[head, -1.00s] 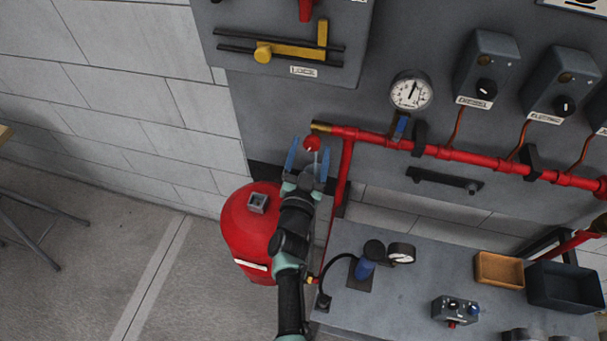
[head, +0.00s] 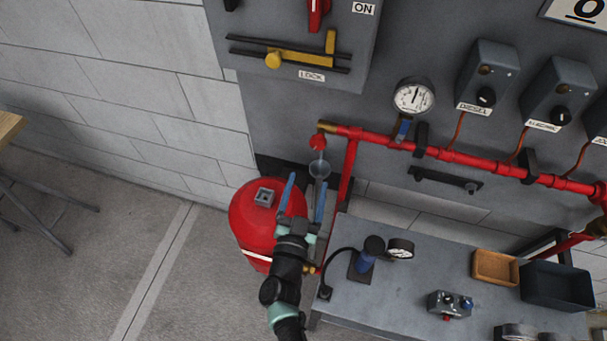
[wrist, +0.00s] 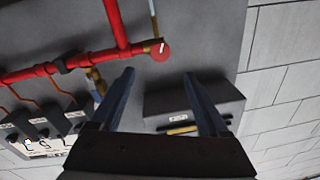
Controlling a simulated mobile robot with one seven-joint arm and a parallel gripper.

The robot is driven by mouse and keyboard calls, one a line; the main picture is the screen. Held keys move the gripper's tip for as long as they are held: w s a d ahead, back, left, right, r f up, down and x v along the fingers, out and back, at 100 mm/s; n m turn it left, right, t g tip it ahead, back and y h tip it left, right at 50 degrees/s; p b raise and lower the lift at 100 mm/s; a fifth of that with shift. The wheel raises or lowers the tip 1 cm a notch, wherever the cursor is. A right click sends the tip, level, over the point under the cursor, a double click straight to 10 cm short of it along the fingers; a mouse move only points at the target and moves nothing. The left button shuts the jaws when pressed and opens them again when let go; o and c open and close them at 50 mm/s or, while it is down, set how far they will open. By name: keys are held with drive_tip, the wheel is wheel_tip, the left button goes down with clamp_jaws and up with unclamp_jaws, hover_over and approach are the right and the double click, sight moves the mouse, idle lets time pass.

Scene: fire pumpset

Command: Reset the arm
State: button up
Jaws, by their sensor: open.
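My gripper (head: 304,201) has two blue fingers spread apart, with nothing between them. In the head view it stands in front of the right side of the red tank (head: 250,222), below the end of the red pipe. In the wrist view my gripper (wrist: 160,90) is also open and empty. The round red knob (wrist: 160,50) at the pipe end lies beyond the fingertips there, apart from them. The same red knob (head: 318,143) shows above my gripper in the head view. My arm reaches up from the bottom of the head view.
The red pipe (head: 465,162) runs along the grey panel, with a gauge (head: 414,96) above it. A grey bench (head: 410,270) at right holds a blue device (head: 366,261), an orange tray (head: 495,267) and a dark bin (head: 557,287).

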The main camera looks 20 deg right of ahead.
drive_tip(key=w+a+r+n+t+y+b, duration=0.1)
drive_tip(key=w+a+r+t, duration=0.1)
drive_tip(key=w+a+r, duration=0.3)
drive_tip(key=w+a+r+t+y+b, duration=0.1)
drive_tip(key=w+r+t+y, duration=0.1)
drive_tip(key=r, duration=0.5)
drive_tip(key=a+r+n+t+y+b, duration=0.2)
drive_tip(key=a+r+n+y, duration=0.1)
drive_tip(key=r, duration=0.9)
drive_tip(key=a+r+n+t+y+b, duration=0.2)
drive_tip(key=a+r+y, duration=0.15)
drive_tip(key=r, duration=0.85)
drive_tip(key=s+r+n+t+b, duration=0.3)
drive_tip(key=s+r, duration=1.4)
drive_tip(key=r, duration=0.2)
drive_tip(key=shift+s+r, duration=0.15)
drive_tip(key=shift+r, duration=0.05)
